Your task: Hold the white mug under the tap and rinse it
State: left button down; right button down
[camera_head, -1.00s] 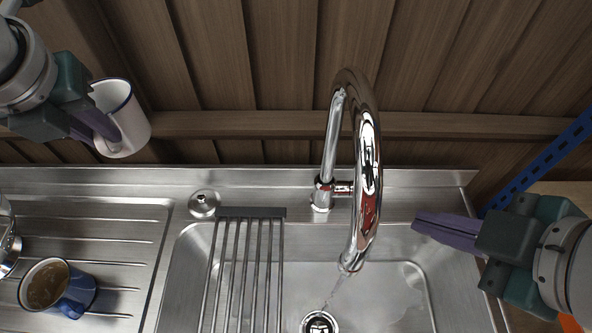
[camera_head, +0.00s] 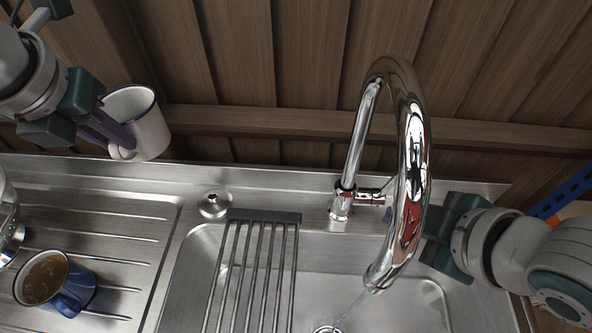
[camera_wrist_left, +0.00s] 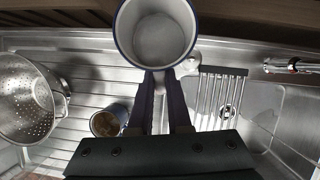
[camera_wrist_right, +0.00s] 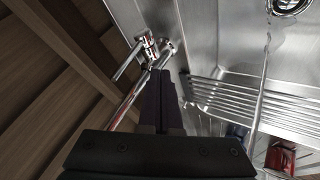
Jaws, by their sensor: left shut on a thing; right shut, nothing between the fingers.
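My left gripper (camera_head: 112,138) is shut on the white mug (camera_head: 152,130) with a dark blue rim, held raised at the back left. The mug's empty inside shows in the left wrist view (camera_wrist_left: 156,40). The chrome tap (camera_head: 412,150) arches over the sink (camera_head: 345,262), and a thin stream of water runs from its spout. My right gripper is shut and empty, beside the tap's base and lever; in the head view the tap hides its fingertips, which show in the right wrist view (camera_wrist_right: 161,85).
A blue mug (camera_head: 75,292) with brown liquid stands on the ribbed drainboard (camera_head: 125,225). A colander (camera_wrist_left: 28,98) is left of it. A roll-up rack (camera_head: 262,217) covers the sink's left part. A wooden wall (camera_head: 240,60) stands behind.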

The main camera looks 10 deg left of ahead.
aim_at(385, 187)
pick_arm(q)
jog(key=shift+r, duration=0.2)
pick_arm(e)
jog(key=w, duration=0.2)
jog(key=w+r, duration=0.1)
jog(key=shift+w+d, duration=0.35)
jog(key=shift+d, duration=0.05)
pick_arm(q)
jog(key=shift+f+b, duration=0.5)
jog(key=shift+f, duration=0.1)
jog(key=shift+s, duration=0.1)
pick_arm(e)
jog(key=shift+w+r, duration=0.25)
jog(key=shift+w, duration=0.35)
jog(key=shift+w+r, duration=0.25)
jog(key=shift+w, duration=0.3)
pick_arm(q)
jog(key=shift+r, duration=0.1)
